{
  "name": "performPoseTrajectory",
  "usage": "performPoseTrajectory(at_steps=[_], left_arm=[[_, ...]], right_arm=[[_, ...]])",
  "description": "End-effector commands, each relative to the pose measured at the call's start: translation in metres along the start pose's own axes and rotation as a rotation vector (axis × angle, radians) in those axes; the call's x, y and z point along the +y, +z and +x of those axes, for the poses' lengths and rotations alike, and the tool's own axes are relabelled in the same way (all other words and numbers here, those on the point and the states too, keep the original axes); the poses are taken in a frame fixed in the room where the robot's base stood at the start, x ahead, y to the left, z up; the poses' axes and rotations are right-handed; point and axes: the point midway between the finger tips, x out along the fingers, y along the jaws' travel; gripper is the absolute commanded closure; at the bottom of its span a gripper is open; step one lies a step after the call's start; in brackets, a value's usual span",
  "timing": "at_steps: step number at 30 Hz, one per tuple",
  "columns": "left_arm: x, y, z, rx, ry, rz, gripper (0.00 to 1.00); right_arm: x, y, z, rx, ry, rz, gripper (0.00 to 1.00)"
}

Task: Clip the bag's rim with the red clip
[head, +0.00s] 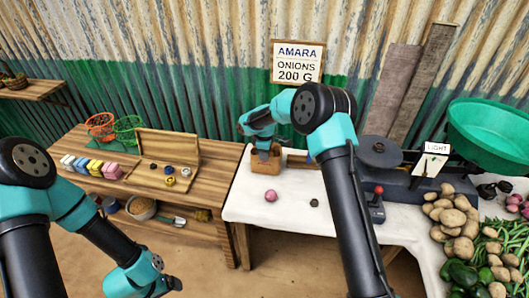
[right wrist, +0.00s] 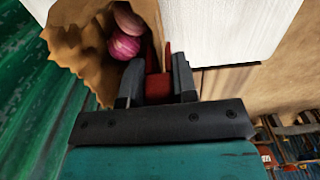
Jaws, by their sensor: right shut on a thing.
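The brown paper bag (head: 263,167) stands on the white-covered table. In the right wrist view its crumpled open mouth (right wrist: 78,45) shows, with purple onions (right wrist: 123,46) inside. My right gripper (head: 264,149) is at the bag, pointing down. In the right wrist view the gripper (right wrist: 157,85) is shut on the red clip (right wrist: 158,88). The clip's end lies right at the bag's rim; I cannot tell whether its jaws straddle the rim. My left gripper (head: 165,287) is low at the bottom left, far from the bag, its fingers unclear.
A loose onion (head: 271,196) and a small dark weight (head: 314,203) lie in front of the bag. The balance (head: 380,152) stands to the right, with potatoes (head: 452,215) beyond. A wooden bench (head: 205,165) with a weight box stands left.

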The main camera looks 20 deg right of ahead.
Motion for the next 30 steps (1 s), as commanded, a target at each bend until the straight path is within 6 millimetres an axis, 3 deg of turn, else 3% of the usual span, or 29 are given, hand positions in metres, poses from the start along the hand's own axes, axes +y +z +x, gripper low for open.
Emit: performPoseTrajectory(at_steps=[7, 8, 17, 30], left_arm=[[0.0, 0.0, 0.0, 0.0, 0.0, 0.0, 0.14], [0.0, 0.0, 0.0, 0.0, 0.0, 0.0, 0.14], [0.0, 0.0, 0.0, 0.0, 0.0, 0.0, 0.14], [0.0, 0.0, 0.0, 0.0, 0.0, 0.0, 0.14]], right_arm=[[0.0, 0.0, 0.0, 0.0, 0.0, 0.0, 0.95], [0.0, 0.0, 0.0, 0.0, 0.0, 0.0, 0.73], [0.0, 0.0, 0.0, 0.0, 0.0, 0.0, 0.44], [0.0, -0.001, -0.011, 0.002, 0.002, 0.001, 0.44]])
